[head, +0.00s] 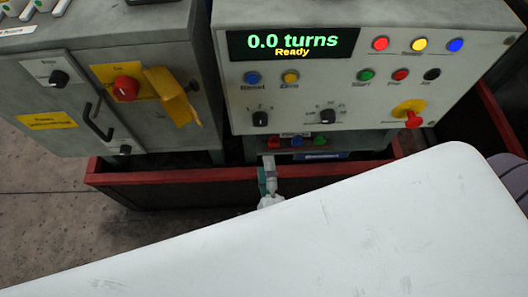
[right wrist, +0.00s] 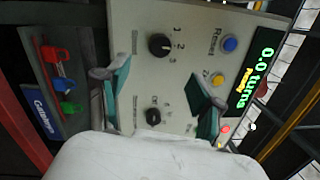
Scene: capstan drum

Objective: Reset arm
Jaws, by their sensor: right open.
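The grey control panel (head: 350,160) carries a display (head: 293,43) reading "0.0 turns" and "Ready". A blue button (head: 252,78), labelled Reset, sits below the display; it also shows in the right wrist view (right wrist: 229,44). My right gripper (head: 268,172) is low in front of the panel, largely hidden by my white arm. In the right wrist view its two teal-padded fingers (right wrist: 161,97) are spread apart with nothing between them, facing the panel's black knobs (right wrist: 160,44). My left gripper is not in view.
A yellow button (head: 290,78) sits beside the blue one. A red stop knob (head: 412,118) is at the panel's lower right. Small coloured padlocks (head: 297,141) hang beneath the panel. A grey cabinet (head: 60,130) stands left. A red-edged barrier (head: 170,176) runs below.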

